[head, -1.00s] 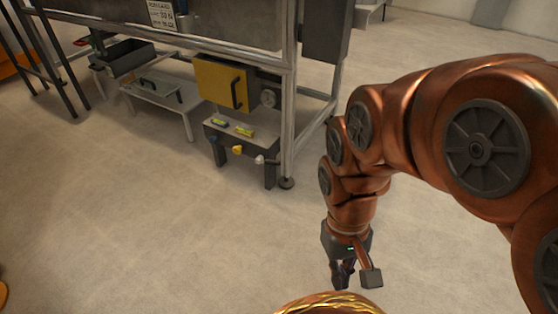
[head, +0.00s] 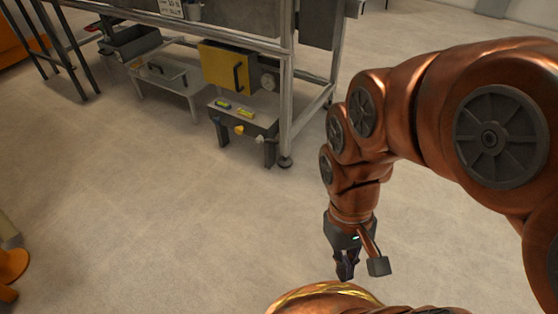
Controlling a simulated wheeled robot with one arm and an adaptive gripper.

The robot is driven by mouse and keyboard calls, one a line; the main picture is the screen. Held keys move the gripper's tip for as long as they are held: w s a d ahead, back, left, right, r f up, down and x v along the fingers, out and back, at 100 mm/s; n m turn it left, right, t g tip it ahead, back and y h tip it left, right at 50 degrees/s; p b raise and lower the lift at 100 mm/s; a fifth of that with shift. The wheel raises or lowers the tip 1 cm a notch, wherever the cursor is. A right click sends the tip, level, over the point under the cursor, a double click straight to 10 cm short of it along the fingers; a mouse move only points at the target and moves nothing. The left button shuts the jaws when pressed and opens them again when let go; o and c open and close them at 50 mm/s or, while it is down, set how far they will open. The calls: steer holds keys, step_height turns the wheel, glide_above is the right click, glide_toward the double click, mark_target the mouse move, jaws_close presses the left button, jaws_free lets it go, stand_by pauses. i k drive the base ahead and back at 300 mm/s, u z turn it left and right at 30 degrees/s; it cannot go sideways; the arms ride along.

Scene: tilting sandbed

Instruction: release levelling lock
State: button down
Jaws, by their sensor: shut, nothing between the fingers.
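My gripper (head: 345,270) points down at the lower middle right of the head view, shut and empty over open floor. It is well apart from the metal frame (head: 286,110) of the sandbed. Under the frame stands a small grey bench (head: 245,110) with two yellow-marked levels on top and a yellow knob (head: 239,130) and a pale knob (head: 258,139) on its front. I cannot tell which part is the levelling lock.
A low grey bench (head: 165,77) with a handled lid and a dark tray (head: 132,42) stand left of the panel. An orange object (head: 10,266) is at the lower left edge. The floor before the frame is clear.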

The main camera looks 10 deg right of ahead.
mark_target(267, 141)
steer(key=k, duration=0.2)
steer(key=u, duration=0.8)
steer(key=i, duration=0.75)
steer(key=z, duration=0.35)
